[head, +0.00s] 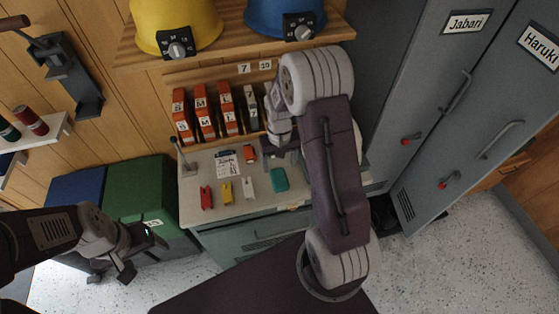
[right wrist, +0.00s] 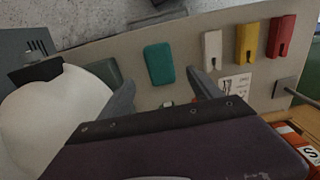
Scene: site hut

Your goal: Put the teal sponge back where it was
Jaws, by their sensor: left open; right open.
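The teal sponge (head: 279,179) lies on the grey cabinet top (head: 222,209), to the right of a white clip-like piece (head: 248,187). In the right wrist view the sponge (right wrist: 159,64) lies just beyond my fingertips, flat and not held. My right gripper (right wrist: 162,90) is open and empty above the cabinet top, with its fingers pointing toward the sponge. In the head view my right arm hides part of that gripper. My left gripper (head: 112,274) is open and empty at the lower left, away from the cabinet.
Yellow (head: 226,193) and red (head: 206,197) pieces and a paper sheet (head: 227,164) share the cabinet top. A large white rounded object (right wrist: 45,120) stands close beside my right gripper. Orange binders (head: 204,112) stand behind. Grey lockers (head: 430,110) are at the right.

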